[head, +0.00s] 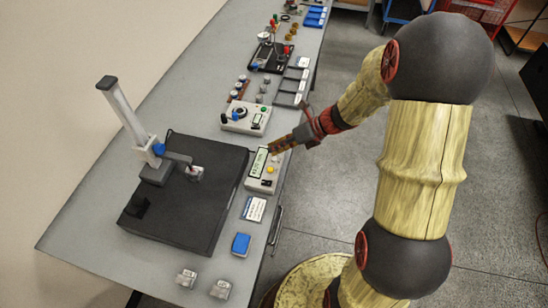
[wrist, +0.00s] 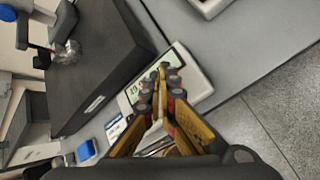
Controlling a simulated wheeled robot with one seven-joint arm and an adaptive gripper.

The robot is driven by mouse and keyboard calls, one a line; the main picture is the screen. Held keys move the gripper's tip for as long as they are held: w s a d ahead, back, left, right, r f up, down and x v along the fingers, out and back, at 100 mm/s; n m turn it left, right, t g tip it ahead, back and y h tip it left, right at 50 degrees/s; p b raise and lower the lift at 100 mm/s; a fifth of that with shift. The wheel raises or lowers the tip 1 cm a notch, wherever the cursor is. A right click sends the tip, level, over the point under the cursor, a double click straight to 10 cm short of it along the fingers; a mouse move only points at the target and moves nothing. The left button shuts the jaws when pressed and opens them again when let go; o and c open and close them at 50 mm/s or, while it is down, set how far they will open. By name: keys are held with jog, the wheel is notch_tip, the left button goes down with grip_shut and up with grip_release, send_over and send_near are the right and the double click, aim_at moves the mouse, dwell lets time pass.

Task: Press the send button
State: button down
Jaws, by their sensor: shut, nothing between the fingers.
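A pale control box (head: 255,183) with a lit green display (head: 258,162) and a yellow button (head: 270,169) sits near the table's right edge. No label reading "send" is legible, so I cannot tell which button it is. My gripper (head: 272,149) is shut and empty, its tips at the far end of this box in the head view. In the wrist view the shut fingertips (wrist: 161,72) overlap the box (wrist: 198,76), beside its display (wrist: 135,91). They hide part of the box face. I cannot tell whether they touch it.
A black measuring plate (head: 190,225) with an upright column (head: 122,108) stands left of the box. A second control box (head: 232,126) lies beyond it. A label card (head: 255,209), a blue block (head: 241,244) and small grey blocks (head: 186,277) lie nearer.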

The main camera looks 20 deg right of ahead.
jog(key=shift+f, duration=0.9)
dwell(0.9)
jog(key=shift+r, duration=0.1)
jog(key=shift+r+p, duration=0.85)
jog(key=shift+p, duration=0.2)
notch_tip(320, 180, up, 5)
jog(key=p, duration=0.5)
dwell(0.8)
